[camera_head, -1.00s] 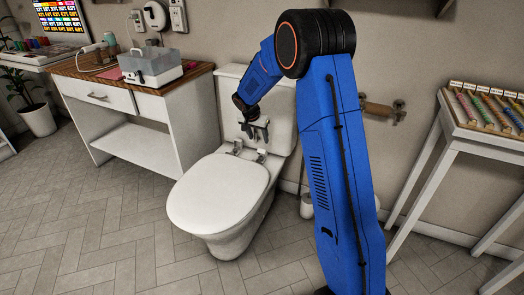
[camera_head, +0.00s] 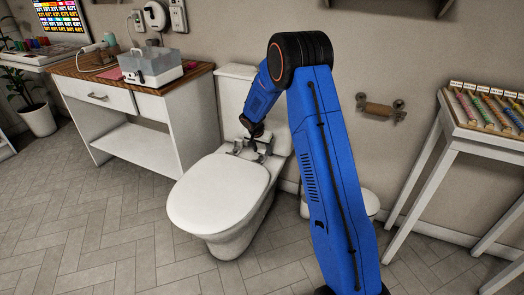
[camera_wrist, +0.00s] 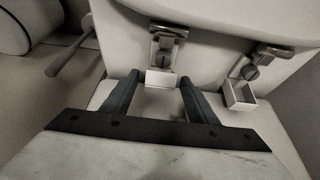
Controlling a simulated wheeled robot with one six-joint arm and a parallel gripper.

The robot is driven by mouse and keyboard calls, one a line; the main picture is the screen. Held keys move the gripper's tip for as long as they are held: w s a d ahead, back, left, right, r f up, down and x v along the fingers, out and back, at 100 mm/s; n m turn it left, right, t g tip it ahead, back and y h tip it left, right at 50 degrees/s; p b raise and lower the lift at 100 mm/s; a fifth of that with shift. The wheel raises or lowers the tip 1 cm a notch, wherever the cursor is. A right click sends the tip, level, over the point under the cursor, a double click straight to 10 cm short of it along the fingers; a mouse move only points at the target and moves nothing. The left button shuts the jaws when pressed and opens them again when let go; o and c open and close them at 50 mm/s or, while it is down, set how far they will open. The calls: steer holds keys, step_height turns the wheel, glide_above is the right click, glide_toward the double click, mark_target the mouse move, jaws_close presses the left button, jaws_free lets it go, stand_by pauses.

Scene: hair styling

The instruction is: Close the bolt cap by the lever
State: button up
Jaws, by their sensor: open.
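Two metal seat hinges show in the wrist view at the toilet's back: one near the middle (camera_wrist: 168,47) and one at the right (camera_wrist: 257,64). Each has a bolt head showing and a small box-shaped bolt cap standing open, the middle cap (camera_wrist: 161,79) and the right cap (camera_wrist: 240,96). My gripper (camera_wrist: 158,82) is open, its two dark fingers pointing at the middle hinge, one on each side of the middle cap. Nothing is between them, and contact with the cap cannot be told. In the head view my gripper (camera_head: 250,143) is low over the hinges, partly hiding them.
The closed toilet lid (camera_head: 218,193) lies in front of the hinges and the cistern (camera_head: 233,92) rises behind. A wooden-topped cabinet (camera_head: 130,90) stands close on the left. A paper-roll holder (camera_head: 380,108) is on the wall at right. Floor in front is clear.

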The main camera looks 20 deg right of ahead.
mark_target(260, 158)
steer(key=c, duration=1.1)
steer(key=shift+o, duration=0.2)
steer(key=shift+s+a, duration=0.15)
steer(key=shift+s+a+f+t+h, duration=0.15)
steer(key=shift+s+a+t+h, duration=0.15)
steer(key=shift+t+h, duration=0.5)
steer(key=shift+s+a+f+t+h, duration=0.2)
steer(key=shift+s+f+t+h, duration=0.05)
steer(key=shift+t+h, duration=0.3)
steer(key=shift+s+a+f+t+h, duration=0.2)
steer(key=shift+t+h, duration=0.35)
steer(key=shift+s+a+f+t+h, duration=0.1)
steer(key=shift+t+h, duration=0.2)
steer(key=o, duration=1.1)
steer(key=shift+c, duration=0.2)
